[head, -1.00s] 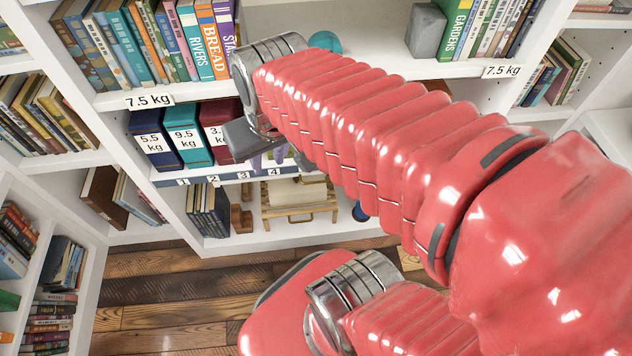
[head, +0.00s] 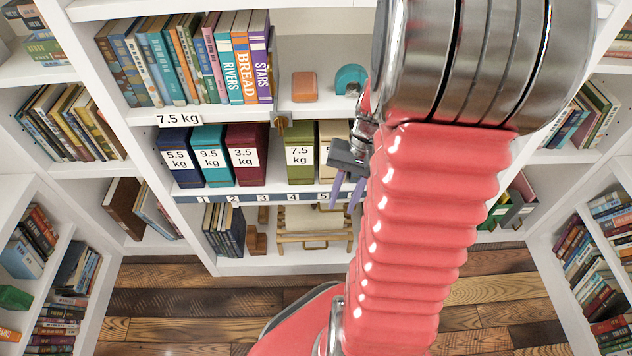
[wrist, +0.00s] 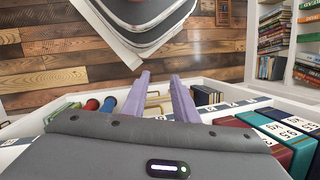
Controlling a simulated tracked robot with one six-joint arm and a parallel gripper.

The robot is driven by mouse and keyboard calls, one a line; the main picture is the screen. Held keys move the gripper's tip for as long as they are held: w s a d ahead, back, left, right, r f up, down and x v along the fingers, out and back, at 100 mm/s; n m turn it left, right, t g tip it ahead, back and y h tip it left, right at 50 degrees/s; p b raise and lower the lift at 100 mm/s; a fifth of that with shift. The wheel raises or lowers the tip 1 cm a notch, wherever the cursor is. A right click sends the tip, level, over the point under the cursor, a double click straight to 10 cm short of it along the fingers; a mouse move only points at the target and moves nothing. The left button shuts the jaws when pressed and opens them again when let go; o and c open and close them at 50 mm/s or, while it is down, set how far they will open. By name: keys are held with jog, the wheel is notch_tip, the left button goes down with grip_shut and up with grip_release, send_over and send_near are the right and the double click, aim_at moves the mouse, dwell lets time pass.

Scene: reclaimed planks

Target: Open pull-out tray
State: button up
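A light wooden pull-out tray (head: 290,236) with a handle at its front sits on the bottom shelf of the white bookcase in the head view. It looks pushed in under the numbered shelf. My gripper (head: 348,192) has purple fingers and hangs in front of the numbered shelf strip, above the tray's right part and apart from it as far as I can tell. In the wrist view the two fingers of my gripper (wrist: 160,78) are spread with nothing between them. Pale wood and brass-coloured handle parts show beyond and between them, partly hidden.
Weighted books, such as the maroon one (head: 246,148), stand on the numbered shelf (head: 215,199) above the tray. Dark books (head: 223,229) and a brown wooden block (head: 257,241) stand left of the tray.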

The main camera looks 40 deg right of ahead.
jog(key=s+d+f+m+t+y, duration=0.1)
jog(key=d+f+m+y, duration=0.15)
jog(key=f, duration=0.35)
jog(key=s+d+f+m+t+y, duration=0.1)
jog(key=s+d+f+m+y, duration=0.15)
jog(key=f, duration=0.25)
jog(key=m+t, duration=0.3)
jog(key=t, duration=0.8)
send_near(334, 210)
jog(key=s+d, duration=0.3)
jog(key=shift+w+a+y, duration=0.1)
jog(key=shift+a+y, duration=0.1)
jog(key=shift+y, duration=0.2)
jog(key=shift+w+f, duration=0.1)
jog(key=x, duration=1.3)
jog(key=shift+w+a+f, duration=0.1)
jog(key=shift+w+a, duration=0.1)
